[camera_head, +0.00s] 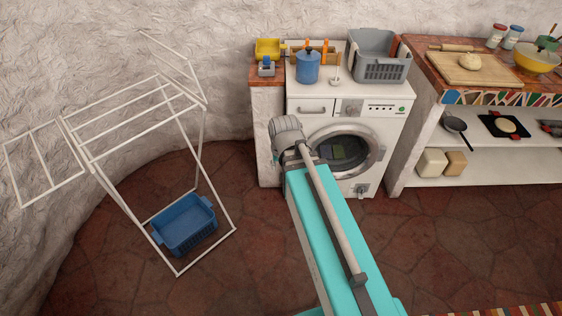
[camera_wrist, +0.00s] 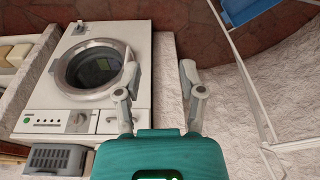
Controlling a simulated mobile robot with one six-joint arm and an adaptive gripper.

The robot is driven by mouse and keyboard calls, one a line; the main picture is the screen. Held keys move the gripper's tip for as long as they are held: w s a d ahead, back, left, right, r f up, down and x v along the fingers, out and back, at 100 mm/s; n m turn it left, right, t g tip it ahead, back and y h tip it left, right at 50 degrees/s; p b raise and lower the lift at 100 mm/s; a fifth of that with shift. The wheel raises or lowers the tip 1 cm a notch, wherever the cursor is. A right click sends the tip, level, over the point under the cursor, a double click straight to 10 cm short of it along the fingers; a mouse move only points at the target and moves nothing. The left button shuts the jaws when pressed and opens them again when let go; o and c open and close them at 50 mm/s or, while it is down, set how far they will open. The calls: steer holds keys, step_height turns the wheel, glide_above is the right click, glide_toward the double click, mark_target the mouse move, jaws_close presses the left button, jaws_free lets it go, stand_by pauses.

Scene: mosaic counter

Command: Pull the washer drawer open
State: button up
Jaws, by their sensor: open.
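The white washer (camera_head: 350,127) stands against the wall in the head view, its round door shut. Its drawer (camera_head: 313,107) is at the upper left of the front, with a small handle, and looks flush with the panel. In the wrist view the washer (camera_wrist: 50,104) appears turned over at the left. The drawer (camera_wrist: 108,121) shows there beside the dial, partly hidden by a finger. My gripper (camera_wrist: 158,62) is open, with nothing seen between its fingers. It is in front of the washer's drawer side; the exact gap is unclear. The arm hides it in the head view.
A blue pot (camera_head: 308,67) and a grey basket (camera_head: 377,58) stand on the washer. A white drying rack (camera_head: 150,120) and a blue basket (camera_head: 185,227) stand at the left. A shelf counter (camera_head: 480,165) adjoins at the right. The floor in front is clear.

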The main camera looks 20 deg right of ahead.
steer(key=shift+s+a+r+n+g+p, duration=0.2)
steer(key=shift+s+r, duration=0.1)
steer(key=shift+s, duration=0.1)
steer(key=shift+s+a+r+n+g+p, duration=0.15)
steer(key=shift+s+r+n+g+p, duration=0.1)
steer(key=shift+s, duration=0.1)
